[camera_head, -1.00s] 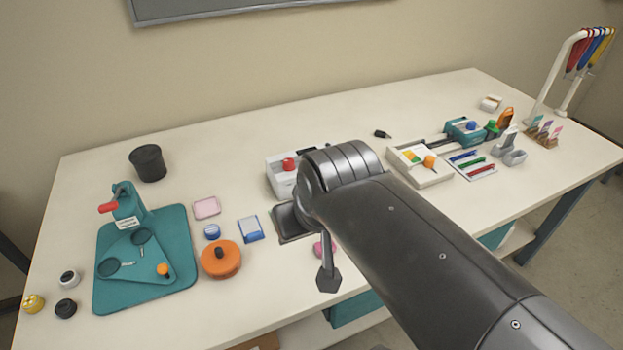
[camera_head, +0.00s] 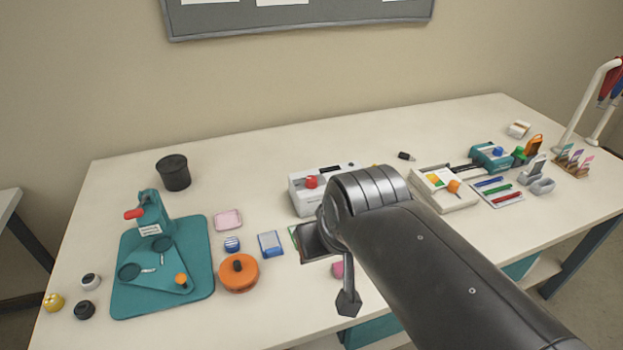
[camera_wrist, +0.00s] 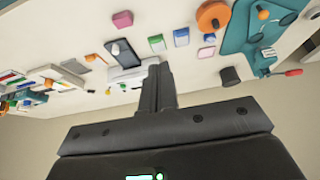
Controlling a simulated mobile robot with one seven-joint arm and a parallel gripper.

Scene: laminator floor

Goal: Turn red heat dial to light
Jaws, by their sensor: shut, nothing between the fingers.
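The laminator's right part is hidden by my arm. In the wrist view, the white laminator (camera_wrist: 126,74) lies beyond my fingers, partly covered by them; I cannot make out the red dial there. My gripper (camera_wrist: 160,68) is shut and empty, its fingers pointing toward the table. It appears apart from the dial.
A dark tray (camera_head: 314,240) lies in front of the laminator. An orange round container (camera_head: 239,274), a blue-and-white box (camera_head: 270,244) and a teal press (camera_head: 160,265) stand left. A white unit with coloured knobs (camera_head: 444,190) stands right. The wall is close behind the table.

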